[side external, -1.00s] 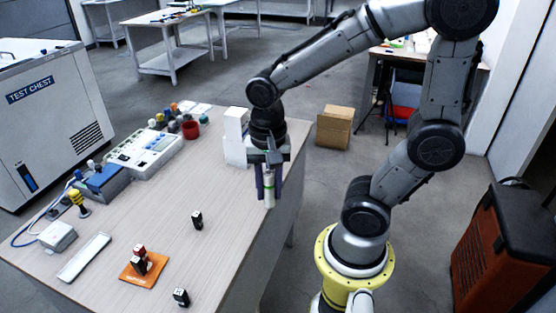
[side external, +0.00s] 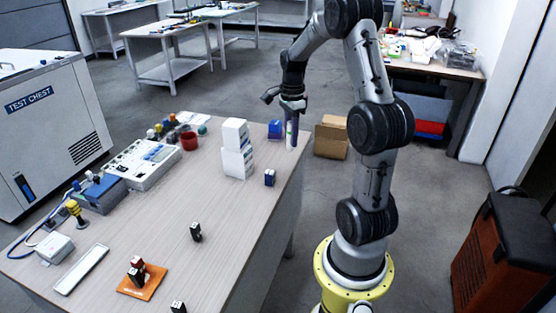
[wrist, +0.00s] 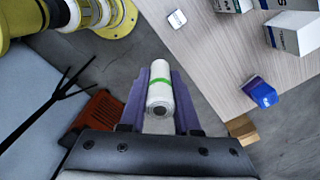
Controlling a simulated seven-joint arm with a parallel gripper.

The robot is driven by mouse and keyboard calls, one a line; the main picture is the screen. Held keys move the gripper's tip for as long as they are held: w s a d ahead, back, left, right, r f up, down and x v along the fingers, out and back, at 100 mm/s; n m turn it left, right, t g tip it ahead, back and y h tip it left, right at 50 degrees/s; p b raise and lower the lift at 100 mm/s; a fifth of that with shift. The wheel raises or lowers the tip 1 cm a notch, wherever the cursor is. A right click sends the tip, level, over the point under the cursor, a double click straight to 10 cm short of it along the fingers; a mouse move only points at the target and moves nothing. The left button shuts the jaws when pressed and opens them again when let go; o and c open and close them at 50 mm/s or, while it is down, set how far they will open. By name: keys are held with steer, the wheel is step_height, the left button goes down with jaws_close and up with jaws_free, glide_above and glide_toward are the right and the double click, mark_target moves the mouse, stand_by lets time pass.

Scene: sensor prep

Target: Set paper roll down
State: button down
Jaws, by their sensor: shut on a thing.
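In the side view, my gripper (side external: 291,108) holds the paper roll (side external: 290,137) roughly upright near the table's far right edge. In the wrist view the floor shows around the roll, with the table edge to its right. The side view does not clearly show its height.
White boxes (side external: 236,150) stand stacked on the table (side external: 150,220). A red cup (side external: 189,140) is further left.

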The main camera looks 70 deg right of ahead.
steer(key=shift+d+f, duration=0.15)
steer(key=shift+d, duration=0.25)
steer(key=w+d+f, duration=0.2)
steer(key=d+f, duration=0.1)
steer(key=w+d+f, duration=0.5)
steer(key=d, duration=0.2)
steer(key=shift+w+f, duration=0.35)
steer(key=shift+f, duration=0.05)
steer(key=shift+w+d+f, duration=0.2)
steer(key=shift+d+f, duration=0.05)
steer(key=shift+f, duration=1.7)
steer(key=shift+f, duration=0.1)
steer(key=c, duration=0.6)
jaws_free()
steer(key=shift+f, duration=0.1)
